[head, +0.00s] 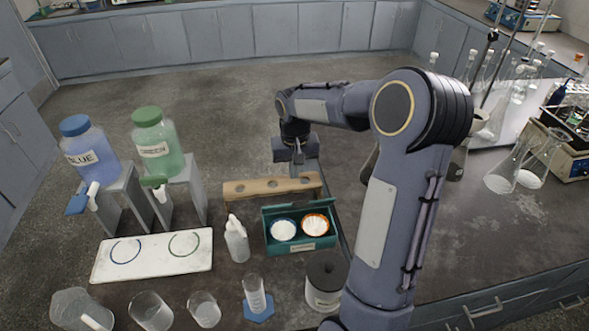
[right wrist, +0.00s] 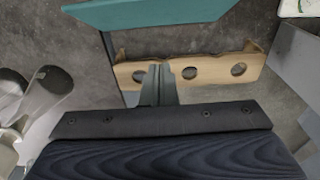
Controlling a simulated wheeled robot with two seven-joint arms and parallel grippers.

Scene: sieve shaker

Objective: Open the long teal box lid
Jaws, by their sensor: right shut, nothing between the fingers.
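The long teal box (head: 302,247) stands on the bench in the head view. Its inside shows, with a blue-rimmed dish (head: 284,230) and an orange-rimmed dish (head: 315,225) of white powder. A teal panel that looks like the raised lid (head: 297,208) stands along its back edge. A teal panel also shows at the top of the right wrist view (right wrist: 150,12). My right gripper (right wrist: 160,70) is shut and empty, apart from the teal panel; in the head view its body (head: 294,150) is behind the box, fingertips unclear. My left gripper is not in view.
A wooden rack with holes (head: 270,187) lies behind the box. A white bottle (head: 236,240) stands left of it and a dark-topped grey jar (head: 325,283) in front. Blue (head: 88,150) and green (head: 158,145) jugs stand at left. Glassware (head: 530,160) crowds the right.

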